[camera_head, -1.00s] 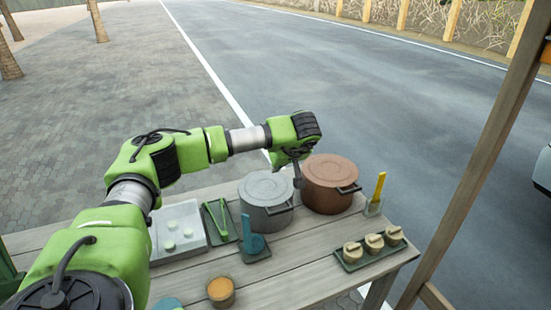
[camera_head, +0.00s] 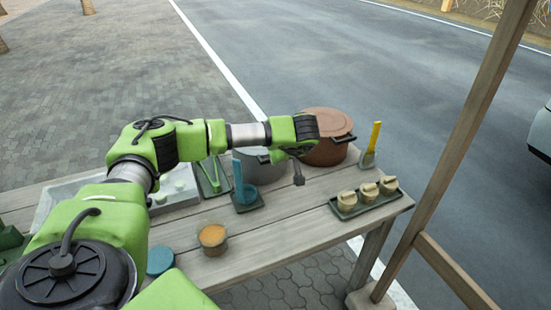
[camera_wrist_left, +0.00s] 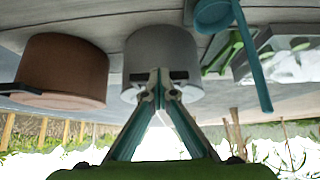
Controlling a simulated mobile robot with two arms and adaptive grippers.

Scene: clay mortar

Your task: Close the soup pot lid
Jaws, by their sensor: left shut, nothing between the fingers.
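A grey pot (camera_head: 262,168) stands on the table, partly hidden behind my left arm in the head view. A brown pot (camera_head: 322,156) with a brown lid on top stands to its right. Both also show in the left wrist view, upside down: the grey pot (camera_wrist_left: 165,50) in the middle and the brown pot (camera_wrist_left: 62,68) at left. The grey pot's lid is mostly hidden now.
A blue ladle (camera_head: 245,192) in a holder and green tongs (camera_head: 213,176) lie left of the grey pot. A yellow-handled utensil (camera_head: 373,140) stands at right. A tray (camera_head: 350,210) holds small lidded pots. An orange-filled cup (camera_head: 212,237) stands at front. Bare planks lie between.

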